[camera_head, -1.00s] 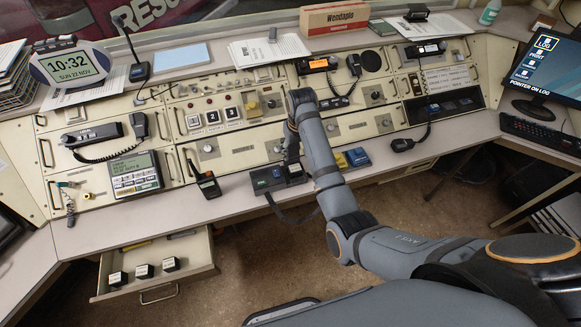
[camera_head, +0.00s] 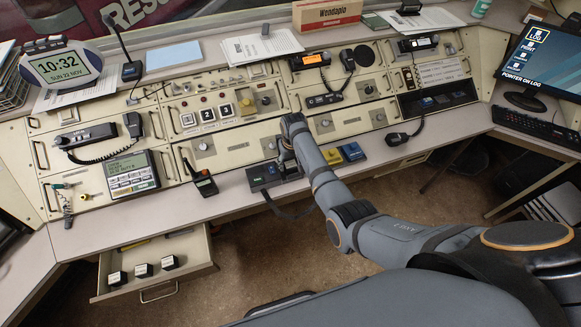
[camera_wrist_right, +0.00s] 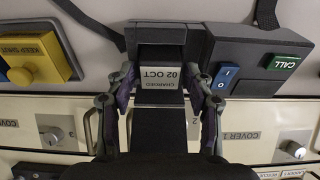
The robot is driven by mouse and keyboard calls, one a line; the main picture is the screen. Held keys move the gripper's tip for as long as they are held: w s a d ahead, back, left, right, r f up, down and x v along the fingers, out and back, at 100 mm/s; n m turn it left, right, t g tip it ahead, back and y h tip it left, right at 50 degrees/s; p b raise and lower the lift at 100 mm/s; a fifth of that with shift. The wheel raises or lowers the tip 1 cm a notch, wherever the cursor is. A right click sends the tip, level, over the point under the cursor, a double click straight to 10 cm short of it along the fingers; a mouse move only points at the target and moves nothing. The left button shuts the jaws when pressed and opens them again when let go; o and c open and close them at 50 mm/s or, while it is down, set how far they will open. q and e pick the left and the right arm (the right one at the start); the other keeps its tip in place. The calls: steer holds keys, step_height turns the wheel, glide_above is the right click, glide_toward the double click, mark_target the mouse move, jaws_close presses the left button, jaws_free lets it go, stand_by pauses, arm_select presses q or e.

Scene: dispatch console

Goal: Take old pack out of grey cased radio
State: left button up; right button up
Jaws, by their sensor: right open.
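The grey cased radio (camera_head: 264,178) sits near the front of the desk, with a blue and a green button; its case also shows at the right in the wrist view (camera_wrist_right: 250,50). Its pack (camera_wrist_right: 158,78) is a dark block with a white label reading "02 OCT CHARGED", seated at one end of the radio. My right gripper (camera_wrist_right: 162,80) is open, with one finger on each side of the pack. I cannot tell whether the fingers touch it. In the head view my right wrist (camera_head: 293,130) hides part of the radio. My left gripper is out of view.
A yellow box (camera_head: 330,157) and a blue box (camera_head: 352,152) stand right of my wrist. A handheld radio (camera_head: 203,183) stands to the left. The open drawer (camera_head: 190,250) below holds several small dark blocks with white tops (camera_head: 143,270).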

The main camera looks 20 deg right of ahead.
steer(key=c, duration=1)
steer(key=shift+r, duration=0.1)
steer(key=shift+c, duration=0.2)
